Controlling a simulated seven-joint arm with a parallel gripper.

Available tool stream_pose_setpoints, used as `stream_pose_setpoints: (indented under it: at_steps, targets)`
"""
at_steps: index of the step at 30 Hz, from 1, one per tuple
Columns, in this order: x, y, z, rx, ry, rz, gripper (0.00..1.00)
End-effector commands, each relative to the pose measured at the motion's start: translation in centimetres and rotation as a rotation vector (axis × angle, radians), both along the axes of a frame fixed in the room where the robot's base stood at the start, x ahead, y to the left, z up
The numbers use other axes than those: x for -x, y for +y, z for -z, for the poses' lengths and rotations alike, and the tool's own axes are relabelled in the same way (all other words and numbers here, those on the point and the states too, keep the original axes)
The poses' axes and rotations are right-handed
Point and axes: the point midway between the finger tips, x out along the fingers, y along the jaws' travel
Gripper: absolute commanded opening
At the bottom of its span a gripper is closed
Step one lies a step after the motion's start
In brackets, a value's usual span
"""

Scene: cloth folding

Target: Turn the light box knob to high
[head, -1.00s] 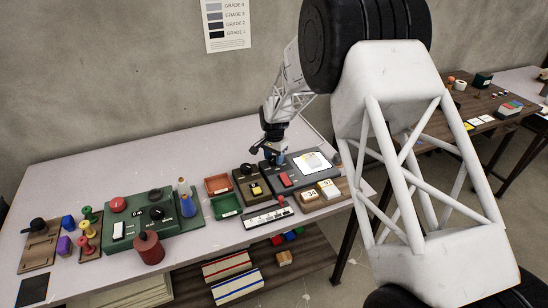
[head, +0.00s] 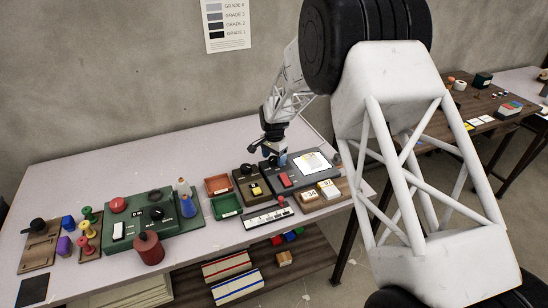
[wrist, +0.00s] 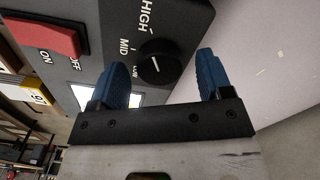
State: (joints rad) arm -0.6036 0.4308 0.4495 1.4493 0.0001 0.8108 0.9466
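The light box (head: 312,179) is a dark grey box with a bright lit panel (head: 312,161) and a red switch (head: 287,180). In the wrist view its black round knob (wrist: 159,62) shows beside the labels HIGH, MID and LOW. A short white pointer line is on the knob's face; it lies nearer LOW than HIGH, though its exact setting is hard to tell. My gripper (wrist: 158,66) has two blue fingers spread apart, one on each side of the knob in the picture, with gaps between. Contact is not visible. In the head view my gripper (head: 273,155) is at the box's back left corner.
A dark box with a yellow button (head: 256,190) stands left of the light box. Red (head: 217,185) and green (head: 226,206) trays lie further left. Small numbered blocks (head: 327,189) sit at the box's front right. A green panel (head: 182,222) lies further left.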

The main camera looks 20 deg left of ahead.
Motion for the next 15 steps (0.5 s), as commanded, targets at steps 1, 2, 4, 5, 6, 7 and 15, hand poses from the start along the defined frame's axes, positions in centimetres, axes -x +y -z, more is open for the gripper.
stream_pose_setpoints:
  at_steps: [1,2,4,5,6,7,15]
  targets:
    - [0.0,0.0,0.0,0.0,0.0,0.0,0.73]
    - [0.0,0.0,0.0,0.0,0.0,0.0,0.73]
    - [0.0,0.0,0.0,0.0,0.0,0.0,0.73]
    - [0.0,0.0,0.0,0.0,0.0,0.0,0.73]
    - [0.0,0.0,0.0,0.0,0.0,0.0,0.73]
    - [0.0,0.0,-0.1,0.0,0.0,0.0,0.73]
    - [0.0,0.0,-2.0,0.0,0.0,0.0,0.73]
